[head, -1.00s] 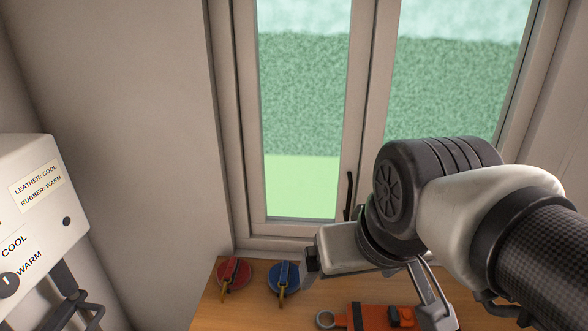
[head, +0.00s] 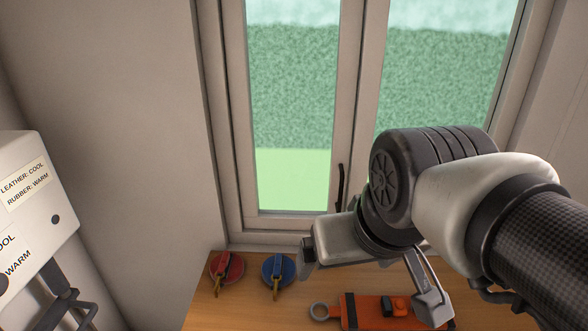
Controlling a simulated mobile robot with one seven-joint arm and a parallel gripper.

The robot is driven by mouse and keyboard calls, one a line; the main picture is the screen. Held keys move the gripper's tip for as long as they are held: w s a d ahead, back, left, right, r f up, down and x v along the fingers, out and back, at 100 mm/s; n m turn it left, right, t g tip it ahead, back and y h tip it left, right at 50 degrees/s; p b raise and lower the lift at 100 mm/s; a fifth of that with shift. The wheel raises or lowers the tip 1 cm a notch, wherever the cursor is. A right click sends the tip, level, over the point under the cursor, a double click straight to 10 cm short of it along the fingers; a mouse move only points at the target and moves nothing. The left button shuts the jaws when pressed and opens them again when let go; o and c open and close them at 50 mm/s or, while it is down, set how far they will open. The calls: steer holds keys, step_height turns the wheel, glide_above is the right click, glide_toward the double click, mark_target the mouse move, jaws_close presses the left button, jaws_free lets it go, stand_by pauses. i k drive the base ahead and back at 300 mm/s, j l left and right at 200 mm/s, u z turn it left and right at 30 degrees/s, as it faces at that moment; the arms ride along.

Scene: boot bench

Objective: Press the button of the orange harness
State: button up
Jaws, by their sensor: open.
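The orange harness (head: 368,314) lies on the wooden bench at the bottom of the head view, with a grey ring at its left end and a dark band across it. A raised orange block (head: 400,303) with a dark part beside it sits on its right half; it looks like the button. My gripper (head: 372,283) is open, its fingers wide apart and nothing seen between them. It is at the harness's far side, with its right finger overlapping the harness's right end in the picture. I cannot tell whether they touch.
A red disc (head: 226,268) and a blue disc (head: 279,269), each with a strap and a brass-coloured clip, lie on the bench (head: 205,308) left of the harness. A window with a dark handle (head: 340,187) stands behind. A white labelled box (head: 40,190) is at the left.

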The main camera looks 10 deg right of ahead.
mark_target(399, 304)
steer(key=z, duration=0.7)
steer(key=l+u, duration=0.3)
steer(key=k, duration=0.05)
